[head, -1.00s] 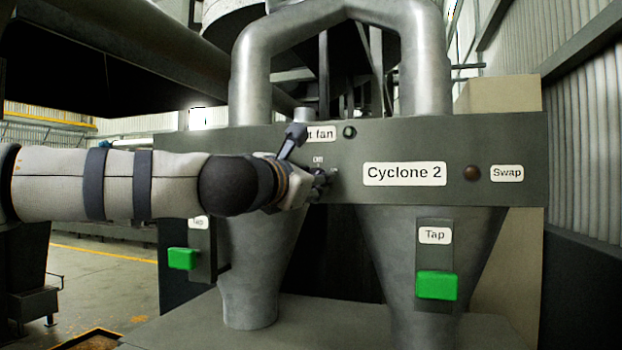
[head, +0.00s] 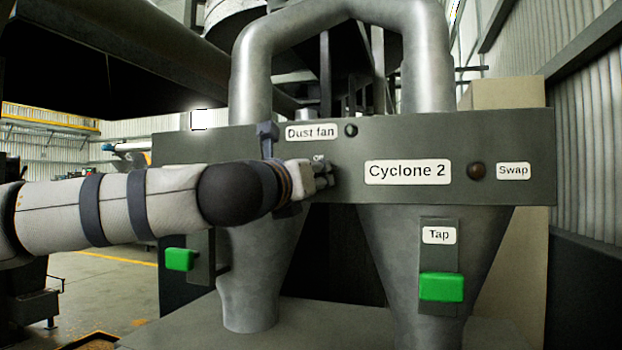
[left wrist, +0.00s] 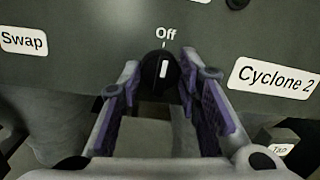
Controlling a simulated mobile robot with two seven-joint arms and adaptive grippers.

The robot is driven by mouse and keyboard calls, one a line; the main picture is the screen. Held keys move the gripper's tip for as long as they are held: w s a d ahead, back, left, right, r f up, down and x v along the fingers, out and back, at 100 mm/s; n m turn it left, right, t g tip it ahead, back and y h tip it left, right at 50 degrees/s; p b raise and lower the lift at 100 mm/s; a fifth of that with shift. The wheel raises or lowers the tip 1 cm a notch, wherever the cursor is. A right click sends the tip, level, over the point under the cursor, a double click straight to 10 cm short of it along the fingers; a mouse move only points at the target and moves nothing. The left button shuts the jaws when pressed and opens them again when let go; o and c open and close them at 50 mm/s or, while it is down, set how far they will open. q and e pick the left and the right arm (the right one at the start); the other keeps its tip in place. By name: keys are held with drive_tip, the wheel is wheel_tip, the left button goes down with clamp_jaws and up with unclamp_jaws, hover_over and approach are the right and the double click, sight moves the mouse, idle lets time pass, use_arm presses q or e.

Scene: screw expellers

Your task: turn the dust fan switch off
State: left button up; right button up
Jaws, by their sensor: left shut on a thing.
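The dust fan switch is a round black knob (left wrist: 160,72) with a white pointer line. In the left wrist view the line stands nearly upright, in line with the tick under the "Off" mark (left wrist: 166,33). My left gripper (left wrist: 164,93) has a purple-padded finger on each side of the knob and is shut on it. In the head view my left gripper (head: 326,173) reaches the panel below the "Dust fan" label (head: 311,132), and its fingers mostly hide the knob. My right gripper is in neither view.
The grey panel (head: 400,135) carries a "Cyclone 2" label (head: 407,172), a small dark round fitting (head: 351,130) and a brown button (head: 476,171) beside "Swap". Green tap handles (head: 441,287) (head: 179,260) sit below. Open floor shows at the left.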

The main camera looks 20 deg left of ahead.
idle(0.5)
use_arm(q)
drive_tip(key=o, duration=1.1)
drive_tip(key=shift+o, duration=0.2)
drive_tip(key=s+a+f, duration=0.1)
drive_tip(key=s, duration=1.1)
drive_tip(key=shift+f, duration=0.1)
